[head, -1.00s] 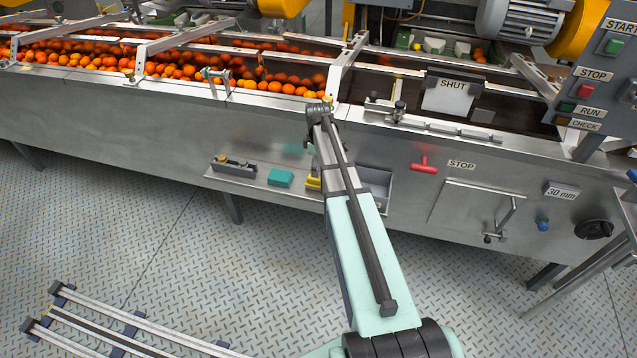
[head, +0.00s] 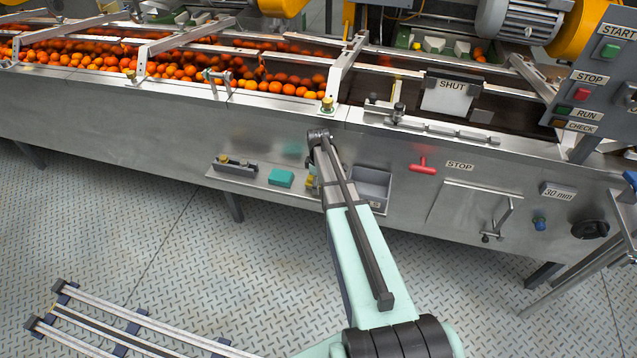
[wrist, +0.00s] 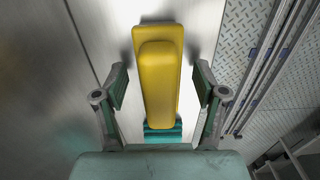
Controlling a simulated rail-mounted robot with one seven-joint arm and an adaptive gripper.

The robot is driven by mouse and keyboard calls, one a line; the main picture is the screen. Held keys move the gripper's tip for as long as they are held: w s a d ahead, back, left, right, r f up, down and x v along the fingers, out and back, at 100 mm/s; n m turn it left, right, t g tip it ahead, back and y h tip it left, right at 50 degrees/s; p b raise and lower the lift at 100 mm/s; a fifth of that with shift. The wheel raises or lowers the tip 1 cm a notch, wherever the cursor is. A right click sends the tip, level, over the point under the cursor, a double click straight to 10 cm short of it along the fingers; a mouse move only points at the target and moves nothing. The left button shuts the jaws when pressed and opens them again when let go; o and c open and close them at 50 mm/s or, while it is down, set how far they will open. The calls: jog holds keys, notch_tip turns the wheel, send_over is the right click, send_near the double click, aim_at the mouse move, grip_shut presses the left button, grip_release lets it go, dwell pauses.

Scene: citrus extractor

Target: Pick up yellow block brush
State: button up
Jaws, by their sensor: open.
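The yellow block brush (wrist: 158,78) fills the middle of the wrist view, its long yellow body seen between my fingers. My gripper (wrist: 160,88) is open, with one finger on each side of the brush and a visible gap at both. In the head view only a bit of yellow brush (head: 309,183) shows on the shelf, mostly hidden by my arm. A teal piece shows at the brush's lower end in the wrist view; I cannot tell if it is part of the brush.
A grey bin (head: 373,186) is just right of my arm. A red T-handle (head: 423,166) sticks out further right. The steel machine wall stands behind.

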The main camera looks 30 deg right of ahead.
jog(key=c, duration=1.3)
jog(key=shift+o, duration=0.2)
notch_tip(320, 180, up, 20)
jog(key=b, duration=0.2)
jog(key=shift+b, duration=0.3)
jog(key=shift+o, duration=0.7)
